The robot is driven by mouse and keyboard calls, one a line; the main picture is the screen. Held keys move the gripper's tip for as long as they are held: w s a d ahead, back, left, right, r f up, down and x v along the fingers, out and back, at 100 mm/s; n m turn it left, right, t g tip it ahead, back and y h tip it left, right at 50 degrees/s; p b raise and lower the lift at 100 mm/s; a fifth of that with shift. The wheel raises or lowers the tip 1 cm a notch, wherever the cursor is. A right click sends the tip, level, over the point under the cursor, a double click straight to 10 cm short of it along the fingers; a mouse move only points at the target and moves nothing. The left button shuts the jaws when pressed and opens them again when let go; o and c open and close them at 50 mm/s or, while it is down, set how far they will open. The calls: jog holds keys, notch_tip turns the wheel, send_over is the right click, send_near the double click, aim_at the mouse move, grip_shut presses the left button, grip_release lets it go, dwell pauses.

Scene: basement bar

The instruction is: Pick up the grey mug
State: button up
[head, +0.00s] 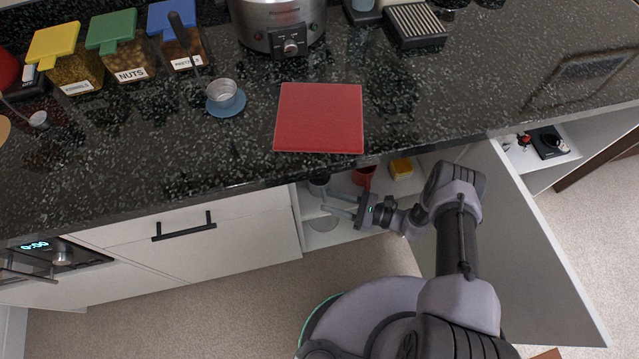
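A grey mug (318,184) is partly visible inside the open cabinet under the counter, at the left of the compartment. The counter edge hides part of it. My gripper (327,202) reaches into the cabinet opening from the right. Its two fingers are apart and point left, just below and to the right of the mug in the picture. No object shows between the fingers. Whether a fingertip touches the mug cannot be told.
A red mug (364,175) and a yellow item (401,168) stand in the cabinet. The open door (520,245) is to the right of my arm. The dark counter (425,110) overhangs the shelf.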

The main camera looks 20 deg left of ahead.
grip_shut()
jog(key=shift+w, duration=0.1)
dwell(1.2)
